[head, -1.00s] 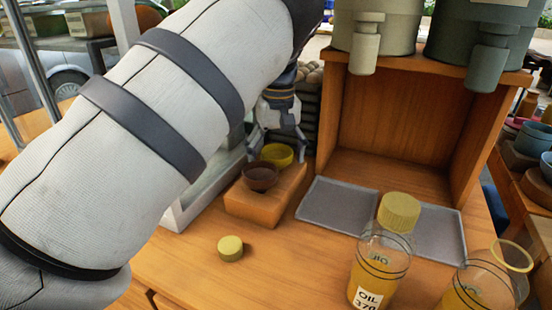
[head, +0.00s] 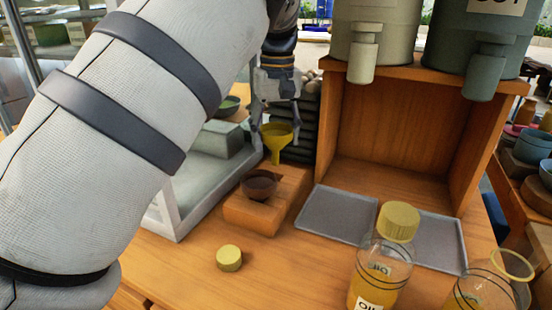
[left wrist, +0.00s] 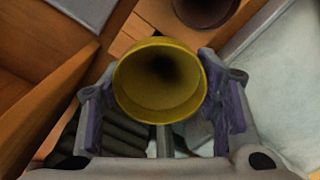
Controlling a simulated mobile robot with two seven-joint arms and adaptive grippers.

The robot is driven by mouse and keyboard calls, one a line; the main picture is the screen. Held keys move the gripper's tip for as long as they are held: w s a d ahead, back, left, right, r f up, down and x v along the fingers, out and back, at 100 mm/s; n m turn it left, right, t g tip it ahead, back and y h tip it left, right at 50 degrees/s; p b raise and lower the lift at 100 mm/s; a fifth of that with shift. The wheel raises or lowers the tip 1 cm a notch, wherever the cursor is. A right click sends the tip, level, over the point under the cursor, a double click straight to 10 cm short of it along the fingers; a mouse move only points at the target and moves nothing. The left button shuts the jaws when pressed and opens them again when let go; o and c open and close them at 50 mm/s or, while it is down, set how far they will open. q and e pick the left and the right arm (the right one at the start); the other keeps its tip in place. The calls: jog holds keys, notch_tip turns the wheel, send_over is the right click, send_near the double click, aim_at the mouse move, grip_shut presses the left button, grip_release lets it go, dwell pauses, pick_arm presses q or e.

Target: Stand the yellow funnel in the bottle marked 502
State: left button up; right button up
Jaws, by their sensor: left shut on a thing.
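My left gripper (head: 279,124) is shut on the yellow funnel (head: 275,140) and holds it upright, spout down, above the wooden block. In the left wrist view the funnel's round mouth (left wrist: 159,82) sits between the two fingers. An uncapped bottle (head: 487,290) with a yellowish rim stands at the bottom right, cut by the frame edge; no number shows on it. A capped bottle (head: 372,278) with yellow liquid stands left of it, its label partly cut off. Neither visible bottle can be read as 502. My right gripper is not in view.
A brown funnel (head: 259,184) sits in the wooden block (head: 251,213). A loose yellow cap (head: 229,257) lies on the table. Grey trays (head: 338,214) lie before the wooden cabinet (head: 392,130), with two large spouted vessels on top. A pale-framed case (head: 185,205) stands left of the block.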

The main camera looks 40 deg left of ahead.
pick_arm(q)
jog(key=shift+r+p, duration=0.4)
jog(key=shift+r, duration=3.35)
